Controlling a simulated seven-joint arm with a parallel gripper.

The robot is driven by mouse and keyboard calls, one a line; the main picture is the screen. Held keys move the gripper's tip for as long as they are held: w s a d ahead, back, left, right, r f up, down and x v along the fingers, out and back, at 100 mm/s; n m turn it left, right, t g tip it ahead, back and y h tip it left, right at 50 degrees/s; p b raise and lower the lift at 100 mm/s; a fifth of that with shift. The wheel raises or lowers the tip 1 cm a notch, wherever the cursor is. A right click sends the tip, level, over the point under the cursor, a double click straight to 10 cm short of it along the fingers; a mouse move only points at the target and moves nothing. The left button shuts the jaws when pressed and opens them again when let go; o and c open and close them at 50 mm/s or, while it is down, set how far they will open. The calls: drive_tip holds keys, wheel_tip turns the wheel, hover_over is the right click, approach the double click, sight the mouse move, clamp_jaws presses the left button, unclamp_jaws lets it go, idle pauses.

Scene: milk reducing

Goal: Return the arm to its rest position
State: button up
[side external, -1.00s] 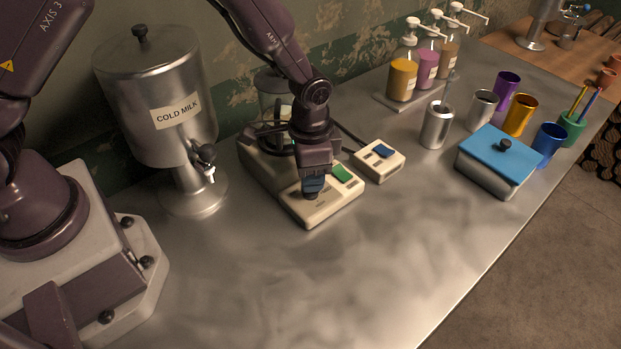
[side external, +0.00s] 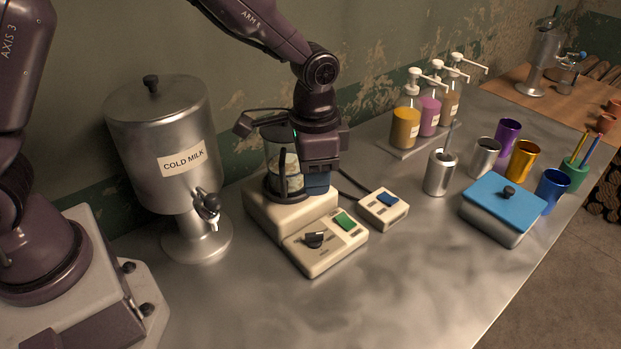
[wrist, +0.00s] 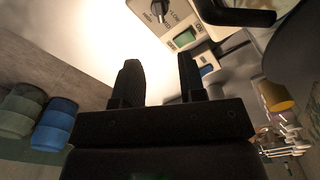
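My gripper (side external: 317,186) is raised above the cream appliance base (side external: 262,212), beside its clear jar (side external: 283,165), and partly hides the jar. Whether it touches the jar is unclear from the side. In the wrist view, my gripper (wrist: 160,78) has its two dark fingers apart, with only bright, blurred counter showing between them. The black knob (side external: 314,240) and green switch (side external: 345,220) on the front of the base are uncovered. They also show at the top of the wrist view as the knob (wrist: 158,8) and the switch (wrist: 186,38).
The cold milk dispenser (side external: 165,125) stands to the left. A small box with a blue switch (side external: 387,200) sits right of the base. Pump bottles (side external: 405,128), a metal cup (side external: 439,175) and a blue-lidded container (side external: 500,198) are further right. The front counter (side external: 400,280) is clear.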

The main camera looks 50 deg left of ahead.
drive_tip(key=s+a+r+n+t, duration=0.2)
drive_tip(key=s+a+r, duration=0.3)
drive_tip(key=s+r, duration=0.3)
drive_tip(key=s+a+r+n+t, duration=0.3)
drive_tip(key=s+a+r+n, duration=0.1)
drive_tip(key=s+r, duration=0.5)
drive_tip(key=shift+s+a+r+t, duration=0.15)
drive_tip(key=shift+s+a+t, duration=0.25)
drive_tip(key=shift+s, duration=0.5)
